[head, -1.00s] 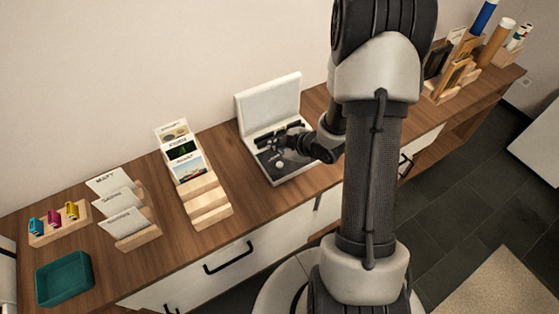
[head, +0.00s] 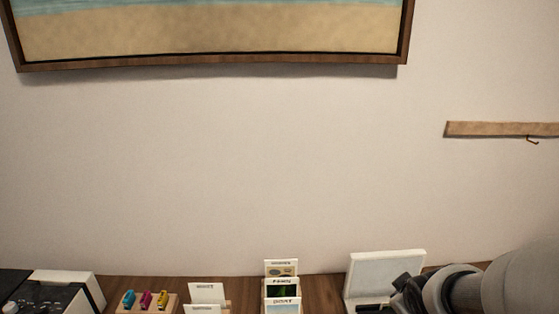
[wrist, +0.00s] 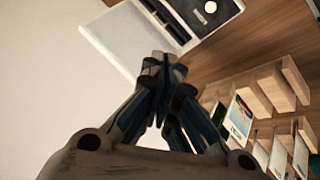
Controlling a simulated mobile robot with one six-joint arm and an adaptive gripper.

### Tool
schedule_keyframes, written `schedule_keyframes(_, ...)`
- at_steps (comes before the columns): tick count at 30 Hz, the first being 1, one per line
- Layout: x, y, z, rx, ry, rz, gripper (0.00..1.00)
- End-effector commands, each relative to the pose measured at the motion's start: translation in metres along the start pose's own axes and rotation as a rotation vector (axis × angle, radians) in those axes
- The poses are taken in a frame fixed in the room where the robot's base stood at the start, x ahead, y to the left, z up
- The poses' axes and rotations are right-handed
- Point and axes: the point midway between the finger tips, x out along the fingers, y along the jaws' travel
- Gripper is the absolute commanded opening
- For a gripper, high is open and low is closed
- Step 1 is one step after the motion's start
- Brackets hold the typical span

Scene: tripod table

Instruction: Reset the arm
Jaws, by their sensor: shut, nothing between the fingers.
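My gripper (wrist: 163,62) is shut and empty in the wrist view, its two dark fingertips together in front of the counter and the open white case (wrist: 118,38). In the head view my gripper (head: 408,290) is dark and partly cut off at the lower right. It overlaps the lower part of the white case (head: 388,268), whose lid stands up. Dark items lie in the case base in the wrist view. Most of my arm is outside the head view.
The wooden counter (head: 235,290) carries a card rack (head: 281,287), another card holder (head: 206,293) and small coloured items (head: 146,299). A black and white device (head: 50,292) stands at the left. A framed picture (head: 210,66) and a wooden hook rail (head: 500,129) are on the wall.

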Motion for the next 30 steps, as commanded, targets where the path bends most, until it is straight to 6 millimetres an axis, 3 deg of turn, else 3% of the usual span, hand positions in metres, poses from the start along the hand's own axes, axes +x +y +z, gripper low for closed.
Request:
schedule_keyframes(1,-0.027,-0.004,-0.004,0.055,-0.010,0.008,0.00)
schedule_keyframes(6,-0.103,-0.039,0.006,0.267,-0.068,-0.036,0.00)
schedule_keyframes(13,-0.182,-0.105,0.031,0.482,-0.121,-0.174,0.00)
schedule_keyframes(19,-0.211,-0.136,0.045,0.548,-0.150,-0.252,0.00)
schedule_keyframes(30,-0.213,-0.138,0.047,0.554,-0.156,-0.260,0.00)
